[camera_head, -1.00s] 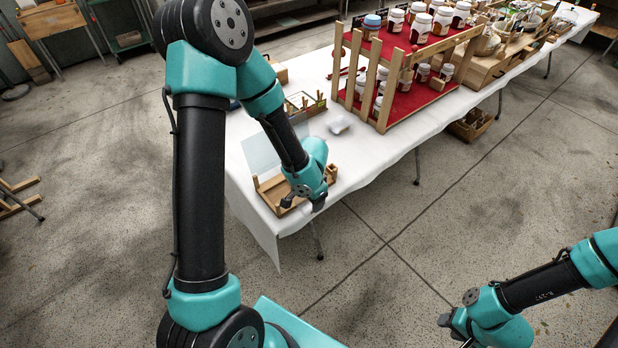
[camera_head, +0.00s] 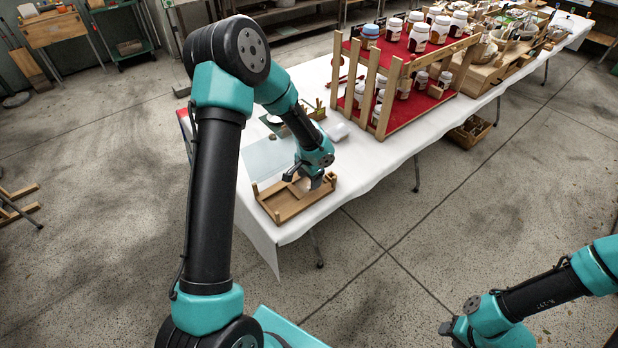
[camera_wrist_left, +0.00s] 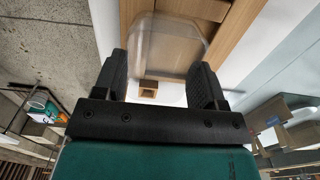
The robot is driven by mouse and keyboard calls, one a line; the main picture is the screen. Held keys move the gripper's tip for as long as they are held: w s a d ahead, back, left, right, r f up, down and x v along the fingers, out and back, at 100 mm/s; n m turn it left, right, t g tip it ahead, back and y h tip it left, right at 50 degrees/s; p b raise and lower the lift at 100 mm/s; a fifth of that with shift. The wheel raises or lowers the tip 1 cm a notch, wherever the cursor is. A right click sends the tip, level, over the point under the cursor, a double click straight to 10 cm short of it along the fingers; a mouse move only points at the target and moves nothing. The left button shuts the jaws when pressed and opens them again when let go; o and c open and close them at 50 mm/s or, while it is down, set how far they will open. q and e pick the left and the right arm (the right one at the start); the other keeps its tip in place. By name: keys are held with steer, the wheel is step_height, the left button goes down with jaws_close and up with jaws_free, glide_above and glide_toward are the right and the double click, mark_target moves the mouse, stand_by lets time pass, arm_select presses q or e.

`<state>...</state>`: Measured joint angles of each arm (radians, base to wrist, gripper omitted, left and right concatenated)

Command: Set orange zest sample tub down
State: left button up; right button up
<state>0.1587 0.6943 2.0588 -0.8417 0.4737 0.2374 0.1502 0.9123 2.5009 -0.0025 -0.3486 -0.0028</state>
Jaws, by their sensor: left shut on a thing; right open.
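My left gripper (camera_head: 308,181) is over the right part of a shallow wooden tray (camera_head: 277,205) at the near end of the white table. In the left wrist view its fingers (camera_wrist_left: 163,80) are shut on a clear, see-through tub (camera_wrist_left: 165,45). The tray's wooden floor shows through and around the tub. I cannot tell whether the tub touches the tray. The tub's contents cannot be made out. My right gripper (camera_head: 455,328) is open, low at the right over the floor, away from the table.
A pale translucent sheet (camera_head: 266,159) lies behind the tray. A small clear container (camera_head: 338,132) stands to its right. A wooden rack with red shelves (camera_head: 420,108) holds several jars farther back. Bare tablecloth (camera_head: 365,165) lies right of the tray.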

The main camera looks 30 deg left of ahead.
arm_select(q)
steer(key=shift+w+a+f, duration=0.1)
steer(key=shift+w+a, duration=0.3)
steer(key=shift+w, duration=0.2)
steer(key=shift+w+a+f, duration=0.1)
steer(key=shift+w+a, duration=0.25)
steer(key=shift+w, duration=0.2)
steer(key=shift+w, duration=0.1)
steer(key=shift+w+a, duration=0.2)
steer(key=shift+w, duration=0.05)
steer(key=shift+f, duration=1.75)
steer(key=shift+f, duration=0.1)
steer(key=o, duration=0.9)
step_height(320, 180, up, 12)
steer(key=shift+d+r, duration=0.1)
steer(key=shift+r, duration=0.05)
